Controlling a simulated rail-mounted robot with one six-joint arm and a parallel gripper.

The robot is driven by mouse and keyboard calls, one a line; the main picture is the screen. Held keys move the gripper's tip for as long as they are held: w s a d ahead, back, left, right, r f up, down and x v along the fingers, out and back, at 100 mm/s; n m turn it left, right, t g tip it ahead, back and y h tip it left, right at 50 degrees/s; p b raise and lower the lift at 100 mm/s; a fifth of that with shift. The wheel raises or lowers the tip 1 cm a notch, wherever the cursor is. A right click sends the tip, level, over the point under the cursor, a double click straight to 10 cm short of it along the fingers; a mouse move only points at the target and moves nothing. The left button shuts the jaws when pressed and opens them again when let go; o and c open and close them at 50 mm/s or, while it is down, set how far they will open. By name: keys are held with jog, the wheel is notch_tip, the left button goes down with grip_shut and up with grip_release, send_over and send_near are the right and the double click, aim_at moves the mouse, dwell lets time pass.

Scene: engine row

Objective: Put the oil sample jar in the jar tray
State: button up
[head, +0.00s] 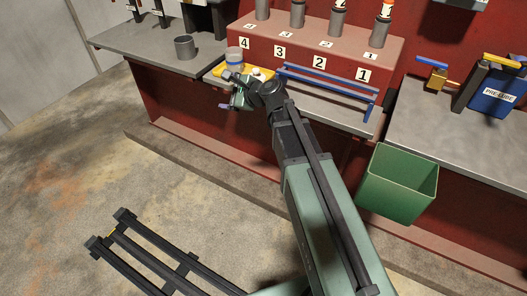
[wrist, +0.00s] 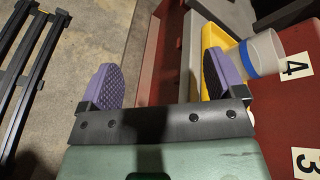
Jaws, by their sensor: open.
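The oil sample jar (head: 234,56), a pale cup with a blue band, stands upright at the yellow jar tray (head: 218,70), below the number 4 label. In the wrist view the jar (wrist: 264,52) overlaps the yellow tray (wrist: 212,36) at the upper right; I cannot tell whether its base rests inside. My gripper (head: 232,96) is in front of the tray's near edge in the head view. In the wrist view its purple-padded fingers (wrist: 158,78) are spread wide with nothing between them. The jar is beyond the right finger, apart from the grip.
A blue rail rack (head: 325,88) stands right of the tray, before the red numbered block (head: 315,45). A grey cup (head: 185,47) sits on the left bench. A green bin (head: 399,183) hangs at the right. Open floor (head: 75,150) lies left.

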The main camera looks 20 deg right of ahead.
jog(key=s+a+f+n+g+h, duration=0.2)
jog(key=s+f+n+g, duration=0.35)
jog(key=s+n, duration=0.3)
jog(key=s+d+f+n+g+h, duration=0.2)
jog(key=s+d+f+n+h, duration=0.1)
jog(key=s+n, duration=0.2)
jog(key=s+d+f+n+g+h, duration=0.3)
jog(key=s+n, duration=0.3)
jog(key=s, duration=0.4)
jog(key=shift+s+d+g+h, duration=0.25)
jog(key=shift+s+g+h, duration=0.05)
jog(key=shift+g+h, duration=0.1)
